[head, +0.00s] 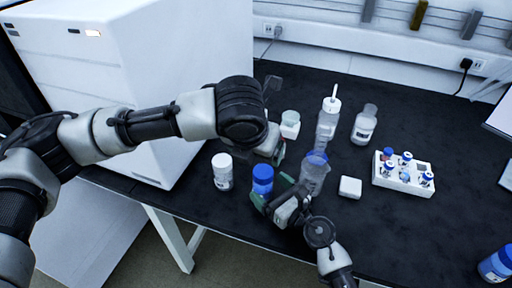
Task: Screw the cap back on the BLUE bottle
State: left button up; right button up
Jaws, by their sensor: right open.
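A small bottle with a blue top (263,175) stands near the front edge of the black bench. My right gripper (270,194) reaches in from the lower right and is open, its fingers close to the lower part of this bottle; I cannot tell whether they touch it. A clear bottle with a blue rim (315,172) stands just right of it, partly behind the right gripper. Another blue bottle (497,264) is at the lower right corner. My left gripper (277,150) is behind the blue-topped bottle, mostly hidden by its own wrist. No loose cap can be made out.
A white-capped bottle (222,172) stands left of the grippers. Behind are a small jar (290,124), a wash bottle (327,125) and a clear bottle (364,125). A white block (350,187) and a vial rack (409,183) lie right. A large white instrument (185,70) fills the left.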

jog(key=v, duration=0.7)
jog(key=shift+s+d+b, duration=0.2)
jog(key=shift+s+b, duration=0.05)
jog(key=shift+b, duration=0.05)
